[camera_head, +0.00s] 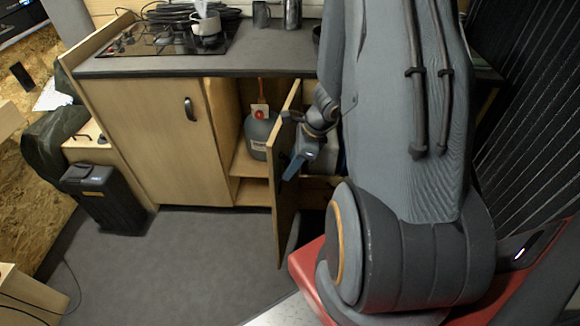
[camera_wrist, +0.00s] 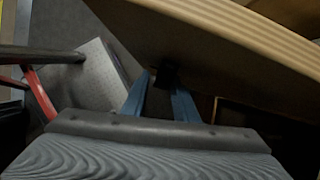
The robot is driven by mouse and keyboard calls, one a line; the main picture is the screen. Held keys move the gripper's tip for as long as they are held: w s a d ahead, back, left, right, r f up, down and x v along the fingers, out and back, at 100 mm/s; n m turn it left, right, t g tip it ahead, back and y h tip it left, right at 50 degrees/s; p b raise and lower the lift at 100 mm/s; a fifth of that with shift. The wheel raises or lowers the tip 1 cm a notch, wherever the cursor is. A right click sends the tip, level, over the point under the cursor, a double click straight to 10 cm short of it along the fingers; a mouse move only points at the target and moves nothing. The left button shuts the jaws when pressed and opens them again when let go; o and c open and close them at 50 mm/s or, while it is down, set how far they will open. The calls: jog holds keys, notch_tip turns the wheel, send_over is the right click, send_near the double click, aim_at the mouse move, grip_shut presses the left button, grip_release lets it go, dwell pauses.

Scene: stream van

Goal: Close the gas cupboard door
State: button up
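The gas cupboard door (camera_head: 284,180) is a wooden panel standing wide open, edge-on to the head camera. Behind it, the open cupboard shows a grey gas bottle (camera_head: 260,135) with a red knob on a shelf. My gripper (camera_head: 297,165) is at the right-hand side of the door, close to its face. In the wrist view the blue fingers (camera_wrist: 162,92) are spread apart, with a small dark piece, perhaps the door's handle, between their tips. The door (camera_wrist: 215,45) fills the upper right there. I cannot tell whether the fingers touch it.
A closed wooden cupboard door (camera_head: 150,140) with a dark handle is to the left. The worktop (camera_head: 265,50) with a hob and pot is above. A black bin (camera_head: 105,198) stands at the left. The grey floor (camera_head: 205,265) in front is clear.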

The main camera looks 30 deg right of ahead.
jog(key=shift+c, duration=0.4)
grip_shut()
dwell(0.9)
